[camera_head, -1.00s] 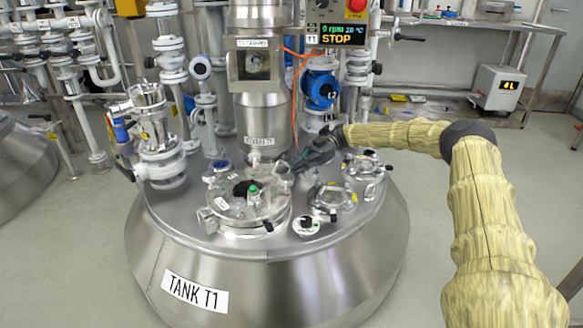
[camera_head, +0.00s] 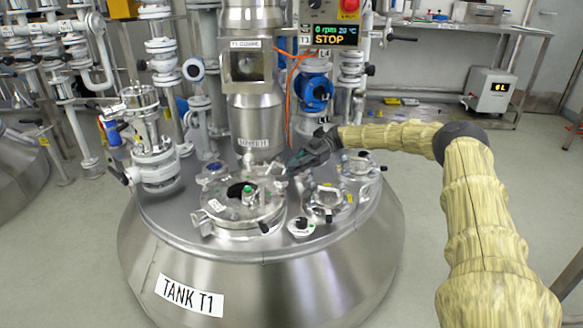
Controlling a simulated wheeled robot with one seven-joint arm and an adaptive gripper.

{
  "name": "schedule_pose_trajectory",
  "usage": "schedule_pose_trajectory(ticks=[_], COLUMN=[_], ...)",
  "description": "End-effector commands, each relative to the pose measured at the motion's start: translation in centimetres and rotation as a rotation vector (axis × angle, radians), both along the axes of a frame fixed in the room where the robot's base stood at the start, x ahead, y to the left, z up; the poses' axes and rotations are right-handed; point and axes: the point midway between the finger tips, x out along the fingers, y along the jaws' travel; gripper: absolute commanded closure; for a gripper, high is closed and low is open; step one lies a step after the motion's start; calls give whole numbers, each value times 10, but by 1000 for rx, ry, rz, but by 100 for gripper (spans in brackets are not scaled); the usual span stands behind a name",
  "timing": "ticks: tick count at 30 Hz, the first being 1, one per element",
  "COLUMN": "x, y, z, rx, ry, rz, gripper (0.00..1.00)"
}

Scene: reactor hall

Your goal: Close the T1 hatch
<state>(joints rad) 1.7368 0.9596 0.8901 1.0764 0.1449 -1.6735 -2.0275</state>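The steel tank T1 (camera_head: 260,275), labelled TANK T1, stands in front of me. Its round hatch (camera_head: 222,211) is on the left front of the tank top. The lid appears to lie flat over its ring, but I cannot tell whether it is fully seated or clamped. It has a dark round spot and a green-topped fitting (camera_head: 248,190). My gripper (camera_head: 292,169) is dark and reaches in from the right, just beyond the hatch's right rear edge. I cannot tell whether it touches the hatch, and its fingers are too small to read.
A steel column (camera_head: 256,120) with a sight window rises behind the hatch. A control box (camera_head: 335,35) reads STOP. Smaller ports (camera_head: 326,201) stand right of the hatch, and a valve assembly (camera_head: 152,145) stands left. Orange cables hang behind my gripper. The floor on the right is open.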

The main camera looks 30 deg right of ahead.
Motion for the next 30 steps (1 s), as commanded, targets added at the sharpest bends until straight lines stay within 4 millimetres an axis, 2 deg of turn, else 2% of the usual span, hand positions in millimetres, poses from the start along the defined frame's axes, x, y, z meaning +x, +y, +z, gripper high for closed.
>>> schedule_pose_trajectory(ticks=[1, 2, 13, 30], x=[-3, -3, 2, 16], y=[-5, -5, 10, -59], z=[-12, -9, 46, 21], rx=[-18, -17, -7, -3], ry=[13, 12, -6, -5], rz=[-7, -6, 8, 6], gripper=[100, 100, 100, 100])
